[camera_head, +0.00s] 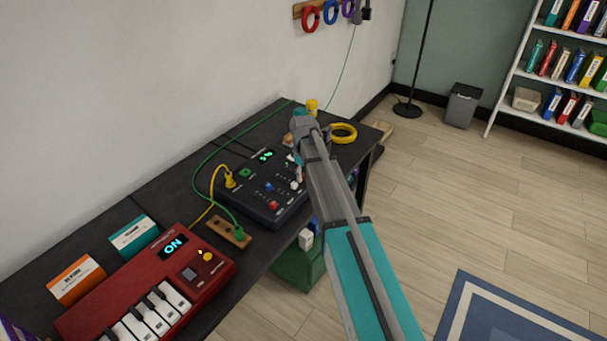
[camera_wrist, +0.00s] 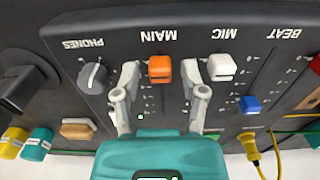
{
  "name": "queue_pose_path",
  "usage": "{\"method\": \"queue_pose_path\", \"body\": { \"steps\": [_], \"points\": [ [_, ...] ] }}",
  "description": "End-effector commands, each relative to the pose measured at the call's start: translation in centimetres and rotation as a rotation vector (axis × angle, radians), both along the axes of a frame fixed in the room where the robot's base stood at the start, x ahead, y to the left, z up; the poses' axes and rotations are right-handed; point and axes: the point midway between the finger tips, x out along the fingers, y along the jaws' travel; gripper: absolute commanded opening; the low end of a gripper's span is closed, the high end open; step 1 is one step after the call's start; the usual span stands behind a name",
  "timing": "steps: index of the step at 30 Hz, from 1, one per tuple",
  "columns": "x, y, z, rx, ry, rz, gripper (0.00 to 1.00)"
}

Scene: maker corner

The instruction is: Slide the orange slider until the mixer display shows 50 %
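The orange slider (camera_wrist: 160,68), under the label MAIN, shows in the wrist view on the dark mixer (camera_head: 262,188), which appears upside down there. My gripper (camera_wrist: 160,78) is open, with one finger on each side of the orange slider. A small gap shows between each finger and the knob, so I see no clear grip. In the head view my arm hides the fingers and most of the orange slider. The mixer display (camera_head: 266,155) is lit with green digits, too small to read surely.
The white MIC slider (camera_wrist: 221,67) is close beside one finger. The blue BEAT slider (camera_wrist: 250,104) and grey PHONES knob (camera_wrist: 93,77) are farther out. A red keyboard (camera_head: 150,290), cables and a yellow tape roll (camera_head: 344,132) share the black table.

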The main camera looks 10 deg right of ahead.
Motion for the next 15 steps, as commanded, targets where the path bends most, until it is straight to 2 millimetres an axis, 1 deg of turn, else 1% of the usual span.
{"method": "queue_pose_path", "body": {
  "steps": [1,7,15],
  "points": [
    [0.00,0.00,0.00,0.000,0.000,0.000,0.37],
    [0.00,0.00,0.00,0.000,0.000,0.000,0.00],
    [0.15,0.11,-0.01,0.000,0.000,0.000,0.00]
  ]
}}
